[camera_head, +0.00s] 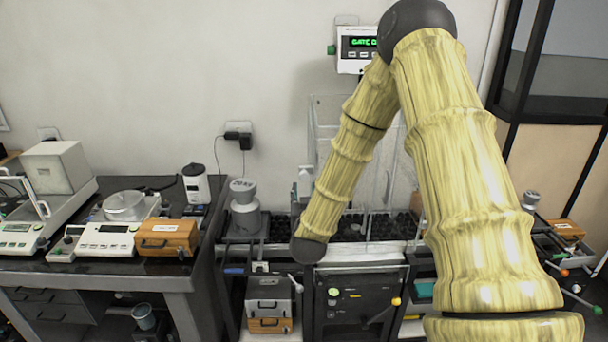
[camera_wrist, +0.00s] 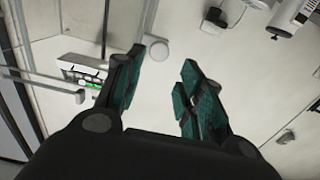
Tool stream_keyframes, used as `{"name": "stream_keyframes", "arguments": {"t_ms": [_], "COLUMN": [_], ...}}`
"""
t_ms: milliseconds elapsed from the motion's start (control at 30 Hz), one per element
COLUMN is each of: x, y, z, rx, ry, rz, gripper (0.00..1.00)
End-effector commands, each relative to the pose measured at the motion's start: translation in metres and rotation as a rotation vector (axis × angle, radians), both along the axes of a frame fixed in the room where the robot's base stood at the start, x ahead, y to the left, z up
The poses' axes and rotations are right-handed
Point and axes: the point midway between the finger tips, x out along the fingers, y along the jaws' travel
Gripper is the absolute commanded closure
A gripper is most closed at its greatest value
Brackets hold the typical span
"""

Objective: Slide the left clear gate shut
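A clear-walled enclosure (camera_head: 327,112) stands on the middle bench against the wall, largely hidden behind my arm. Its clear panels are faint, and I cannot tell which is the left gate or how far it stands open. In the wrist view my gripper (camera_wrist: 163,82) is open and empty, its two teal-padded fingers apart with pale wall beyond them. In the head view the arm bends down in front of the enclosure's left part; the fingers cannot be made out clearly. No contact with a gate shows.
A wall display (camera_head: 361,43) with green text, partly covered by my arm, reads "GATE" and a cut-off letter. Left of the enclosure stands a grey weight-like object (camera_head: 244,208). The left table holds balances (camera_head: 108,238), an orange box (camera_head: 167,238) and a white canister (camera_head: 195,184).

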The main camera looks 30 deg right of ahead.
Motion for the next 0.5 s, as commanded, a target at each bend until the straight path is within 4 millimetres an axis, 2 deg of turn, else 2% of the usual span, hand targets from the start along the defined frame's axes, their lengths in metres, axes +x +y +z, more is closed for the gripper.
{"name": "stream_keyframes", "arguments": {"t_ms": [167, 500], "x": [0.011, 0.056], "y": [-0.009, -0.036], "z": [0.006, 0.006], "rx": [-0.003, -0.002], "ry": [-0.009, -0.008], "rz": [-0.006, -0.005], "gripper": [0.62, 0.62]}}
